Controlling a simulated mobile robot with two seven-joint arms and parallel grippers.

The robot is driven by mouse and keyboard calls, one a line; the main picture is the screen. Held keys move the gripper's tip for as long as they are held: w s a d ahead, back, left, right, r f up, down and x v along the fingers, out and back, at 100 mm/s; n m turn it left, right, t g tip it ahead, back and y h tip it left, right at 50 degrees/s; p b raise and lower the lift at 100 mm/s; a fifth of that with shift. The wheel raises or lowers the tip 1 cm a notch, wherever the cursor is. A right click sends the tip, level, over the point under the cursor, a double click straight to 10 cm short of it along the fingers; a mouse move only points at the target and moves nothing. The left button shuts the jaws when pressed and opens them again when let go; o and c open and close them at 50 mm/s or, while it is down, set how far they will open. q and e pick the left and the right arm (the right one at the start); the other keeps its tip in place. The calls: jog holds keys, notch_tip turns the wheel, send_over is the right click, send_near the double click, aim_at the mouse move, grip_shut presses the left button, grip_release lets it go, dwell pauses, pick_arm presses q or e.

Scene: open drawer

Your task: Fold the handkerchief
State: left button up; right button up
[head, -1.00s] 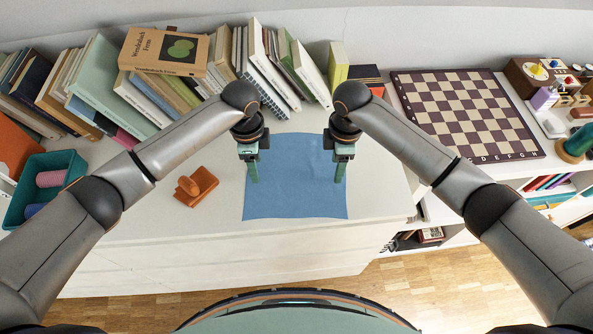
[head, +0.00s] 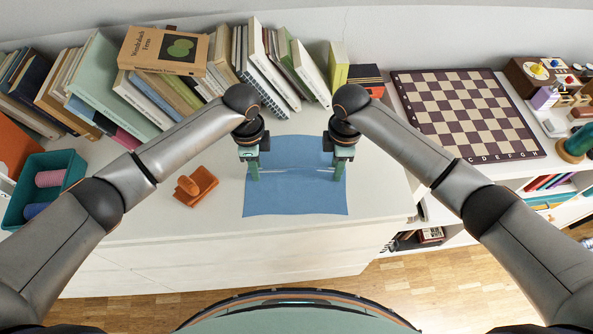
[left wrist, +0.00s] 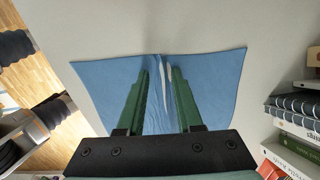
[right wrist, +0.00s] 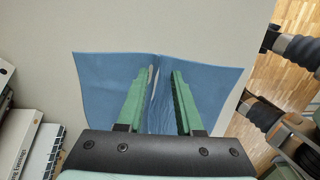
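A blue handkerchief (head: 296,202) lies on the white cabinet top. A pale, narrow crease runs across its middle, between my two grippers. My left gripper (head: 254,178) points down at the left part of the cloth, and my right gripper (head: 338,177) points down at the right part. In the left wrist view, the fingers stand apart on either side of a raised, pale-streaked ridge of the handkerchief (left wrist: 215,80). The right wrist view shows the same, with cloth (right wrist: 105,85) bunched between separated fingers. Whether the fingers touch the ridge is unclear.
Rows of books (head: 270,70) stand behind the cloth. An orange stamp-like object (head: 196,186) is to its left, and a teal bin with spools (head: 40,185) is farther left. A chessboard (head: 465,115) lies to the right. The top in front of the cloth is free.

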pick_arm(q)
grip_shut()
pick_arm(e)
grip_shut()
dwell(0.4)
pick_arm(q)
jog(key=shift+r, duration=0.1)
pick_arm(e)
jog(key=shift+r, duration=0.1)
